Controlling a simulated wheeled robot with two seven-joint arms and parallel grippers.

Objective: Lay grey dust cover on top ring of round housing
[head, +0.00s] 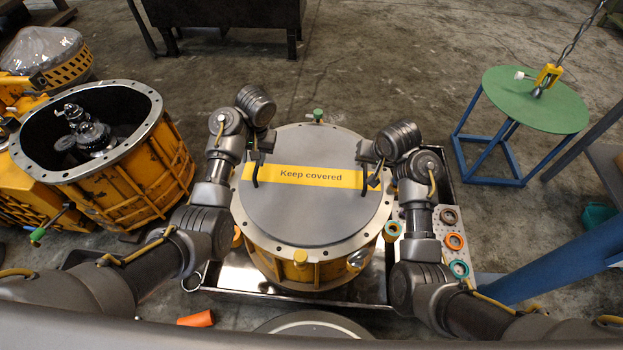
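The round grey dust cover (305,220) with a yellow "Keep covered" strip is over the round yellow housing (290,268). The housing's bolted top ring (262,249) shows around the cover at left, right and front. The cover looks level; whether it touches the ring all round is not clear. My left gripper (257,165) is at the cover's left black handle, and my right gripper (374,175) is at its right handle. The fingers are small and dark, so their grip on the handles cannot be made out. The inside of the housing is hidden.
The housing stands in a metal tray (235,280). A perforated plate with coloured rings (453,241) lies at right. An open yellow housing (130,185) stands at left. A green round table (535,100) is at upper right. An orange piece (197,319) lies at the front.

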